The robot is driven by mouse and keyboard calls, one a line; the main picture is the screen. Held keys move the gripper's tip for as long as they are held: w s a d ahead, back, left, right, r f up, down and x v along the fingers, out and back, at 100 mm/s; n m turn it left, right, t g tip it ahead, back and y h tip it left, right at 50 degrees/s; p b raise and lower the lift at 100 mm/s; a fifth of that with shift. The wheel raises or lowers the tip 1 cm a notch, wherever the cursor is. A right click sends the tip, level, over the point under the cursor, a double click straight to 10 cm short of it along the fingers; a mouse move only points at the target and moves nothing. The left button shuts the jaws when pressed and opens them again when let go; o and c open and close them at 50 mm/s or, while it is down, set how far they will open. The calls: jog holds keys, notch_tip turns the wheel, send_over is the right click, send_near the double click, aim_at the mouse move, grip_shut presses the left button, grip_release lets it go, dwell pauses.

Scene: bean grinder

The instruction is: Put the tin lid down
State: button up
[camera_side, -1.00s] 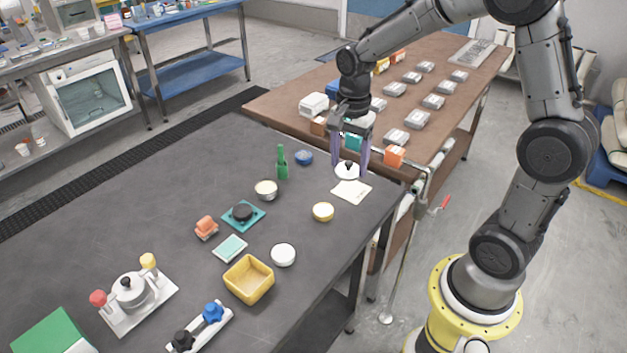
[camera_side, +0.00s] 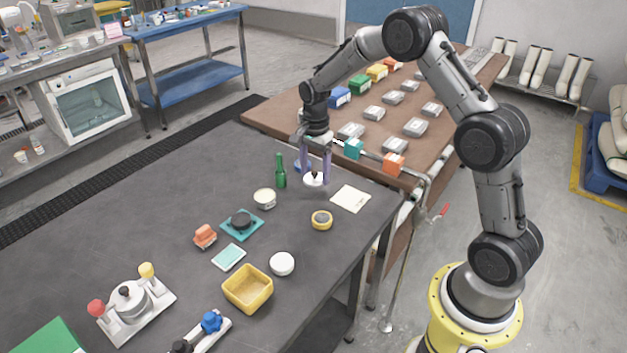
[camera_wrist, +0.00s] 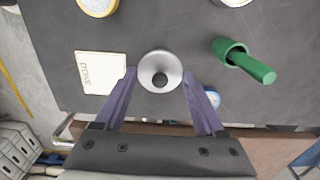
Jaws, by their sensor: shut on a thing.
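The tin lid (camera_side: 313,181), a pale round disc with a dark knob, is between the fingers of my gripper (camera_side: 314,172). In the wrist view the lid (camera_wrist: 160,66) sits between the two purple fingertips, which close on its sides. It is at or just above the dark table, left of a cream card (camera_side: 350,198); I cannot tell whether it touches the table. The card reads "DONE" in the wrist view (camera_wrist: 100,72), with the lid beside it, not over it. A round metal tin with a pale top (camera_side: 265,198) stands to the left.
A green bottle-like thing (camera_side: 280,172) stands close left of my gripper, with a blue round thing (camera_wrist: 212,97) partly hidden behind the fingers. A yellow-rimmed round thing (camera_side: 321,220) lies nearer the camera. Orange (camera_side: 394,164) and teal (camera_side: 354,149) blocks are to the right.

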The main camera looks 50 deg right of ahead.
aim_at(313, 173)
jog(key=shift+w+f, duration=0.2)
jog(key=shift+f, duration=0.05)
jog(key=shift+w+f, duration=0.1)
jog(key=shift+f, duration=1.55)
jog(key=shift+f, duration=0.15)
jog(key=o, duration=1.3)
